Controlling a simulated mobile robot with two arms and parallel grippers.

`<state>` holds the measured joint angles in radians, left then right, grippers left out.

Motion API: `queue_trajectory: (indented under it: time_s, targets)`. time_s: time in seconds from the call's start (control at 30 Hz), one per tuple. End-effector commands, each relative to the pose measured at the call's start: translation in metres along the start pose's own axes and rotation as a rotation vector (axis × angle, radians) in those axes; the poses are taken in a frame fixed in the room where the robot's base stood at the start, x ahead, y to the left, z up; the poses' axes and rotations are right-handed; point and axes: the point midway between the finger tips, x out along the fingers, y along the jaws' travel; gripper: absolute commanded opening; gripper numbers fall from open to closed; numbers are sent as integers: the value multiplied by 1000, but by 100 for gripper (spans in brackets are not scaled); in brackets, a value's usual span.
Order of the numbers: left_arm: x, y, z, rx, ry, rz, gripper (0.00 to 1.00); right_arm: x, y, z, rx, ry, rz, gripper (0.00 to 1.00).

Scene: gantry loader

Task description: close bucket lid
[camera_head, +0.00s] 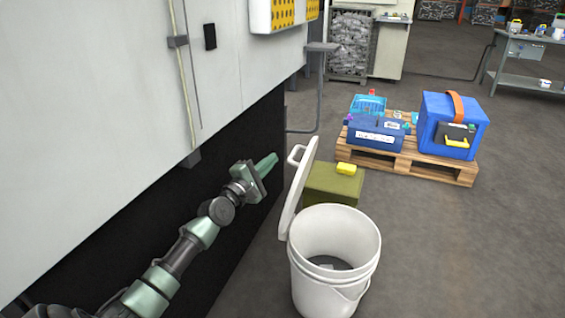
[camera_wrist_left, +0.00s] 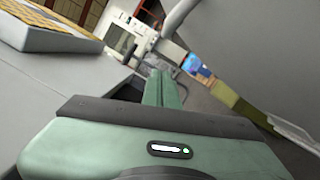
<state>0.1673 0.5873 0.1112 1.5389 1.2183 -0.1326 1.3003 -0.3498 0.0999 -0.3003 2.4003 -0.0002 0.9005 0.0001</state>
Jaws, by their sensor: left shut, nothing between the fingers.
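A white bucket (camera_head: 333,275) stands on the floor at the lower middle of the head view, its mouth open and a small light item at its bottom. Its white lid (camera_head: 298,190) stands up, tilted, on the left side of the rim, with a loop handle (camera_head: 296,155) at its top. My left gripper (camera_head: 268,162) is shut and empty, to the left of the lid's upper part and apart from it. In the left wrist view its green fingers (camera_wrist_left: 163,88) are together, and a pale surface, likely the lid, fills the upper right. My right gripper is not in view.
A large grey machine wall (camera_head: 100,90) stands close on the left. An olive box (camera_head: 330,185) with a yellow sponge (camera_head: 346,169) is behind the bucket. A pallet (camera_head: 410,162) holds a blue cooler (camera_head: 450,120) and blue cases. Floor right of the bucket is clear.

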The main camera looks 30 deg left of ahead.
Motion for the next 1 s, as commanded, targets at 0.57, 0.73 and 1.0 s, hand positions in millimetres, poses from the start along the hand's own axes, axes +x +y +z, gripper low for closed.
queue_trajectory:
  time_s: [0.57, 0.73, 1.0]
  targets:
    - [12, 0, 39, 1, 1, -1, 0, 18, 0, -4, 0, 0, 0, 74]
    - [11, 0, 39, 1, 1, -1, 0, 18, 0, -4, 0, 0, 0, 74]
    - [14, 0, 39, 29, 1, -8, 0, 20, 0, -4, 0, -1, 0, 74]
